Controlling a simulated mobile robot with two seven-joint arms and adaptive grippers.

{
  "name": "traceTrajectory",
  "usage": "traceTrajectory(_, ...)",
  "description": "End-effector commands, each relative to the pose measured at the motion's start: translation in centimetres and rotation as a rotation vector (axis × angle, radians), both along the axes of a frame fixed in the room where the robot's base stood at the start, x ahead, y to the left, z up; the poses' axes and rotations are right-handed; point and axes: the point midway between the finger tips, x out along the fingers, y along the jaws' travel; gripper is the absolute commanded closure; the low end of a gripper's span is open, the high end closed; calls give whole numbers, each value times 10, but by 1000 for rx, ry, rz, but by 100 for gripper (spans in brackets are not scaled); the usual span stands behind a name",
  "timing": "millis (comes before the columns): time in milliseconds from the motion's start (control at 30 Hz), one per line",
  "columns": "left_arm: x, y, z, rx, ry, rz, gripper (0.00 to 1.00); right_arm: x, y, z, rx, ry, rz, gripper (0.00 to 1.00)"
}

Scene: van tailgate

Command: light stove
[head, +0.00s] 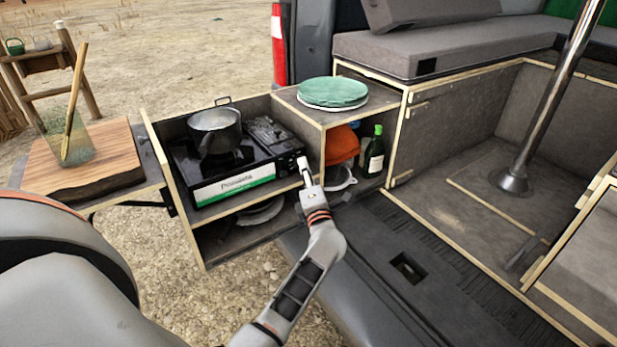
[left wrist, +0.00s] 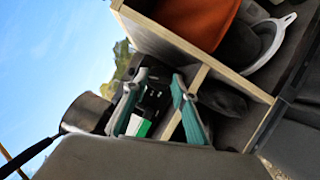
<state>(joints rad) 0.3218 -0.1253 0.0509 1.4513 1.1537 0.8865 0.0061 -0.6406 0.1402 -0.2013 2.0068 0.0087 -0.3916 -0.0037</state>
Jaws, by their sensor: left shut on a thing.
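The black camping stove (head: 235,186), with a white and green label on its front, sits in the pulled-out kitchen drawer. A dark pot (head: 216,131) stands on its burner. My left gripper (head: 304,170) is at the right end of the stove's front, shut on the stove knob, which the fingers mostly hide. In the left wrist view, the two fingers (left wrist: 157,108) straddle the front of the stove (left wrist: 152,96), and the pot (left wrist: 86,112) is to their left. No flame can be seen under the pot. My right gripper is not in view.
Green-topped plates (head: 333,93) lie on the cabinet right of the stove. An orange item (head: 342,144), a bottle (head: 374,152) and a white-rimmed pan (head: 339,178) are in the compartment below. A wooden board (head: 85,157) is at left; the tailgate floor is mostly clear.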

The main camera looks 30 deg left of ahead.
Motion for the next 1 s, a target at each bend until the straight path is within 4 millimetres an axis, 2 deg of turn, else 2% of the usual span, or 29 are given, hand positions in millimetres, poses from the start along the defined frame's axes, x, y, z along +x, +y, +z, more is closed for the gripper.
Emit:
traceTrajectory(33, 0, 0, -14, -15, -32, 0, 95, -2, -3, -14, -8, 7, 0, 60)
traceTrajectory(233, 1, -1, -17, -89, -205, 0, 95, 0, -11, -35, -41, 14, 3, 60)
traceTrajectory(333, 1, 0, -18, -125, -292, 0, 95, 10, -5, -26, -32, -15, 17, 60)
traceTrajectory(767, 4, -2, -20, -281, -669, 1, 95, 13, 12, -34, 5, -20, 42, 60)
traceTrajectory(1000, 7, -2, -19, -370, -882, 2, 95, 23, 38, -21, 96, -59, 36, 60)
